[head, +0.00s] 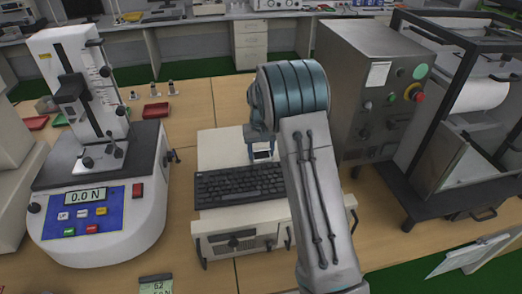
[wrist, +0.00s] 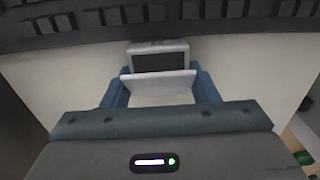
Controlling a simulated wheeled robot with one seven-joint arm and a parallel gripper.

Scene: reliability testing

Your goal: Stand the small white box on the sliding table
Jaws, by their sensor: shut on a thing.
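The small white box (head: 262,154) shows a dark panel in the head view, partly hidden by my gripper. My gripper (head: 261,139) is over the pale flat top (head: 218,150) behind the keyboard, which I take for the sliding table. In the wrist view the blue fingers of my gripper (wrist: 160,84) are on either side of the white box (wrist: 158,82), shut on it. The box's dark panel is at its far end there. The pale top (wrist: 235,72) lies under it. I cannot tell whether the box touches the top.
A black keyboard (head: 238,185) lies on the front of the same unit, close to the box. A force tester (head: 100,195) stands at left. A grey cabinet (head: 345,100) and a black-framed machine (head: 450,130) stand close at right.

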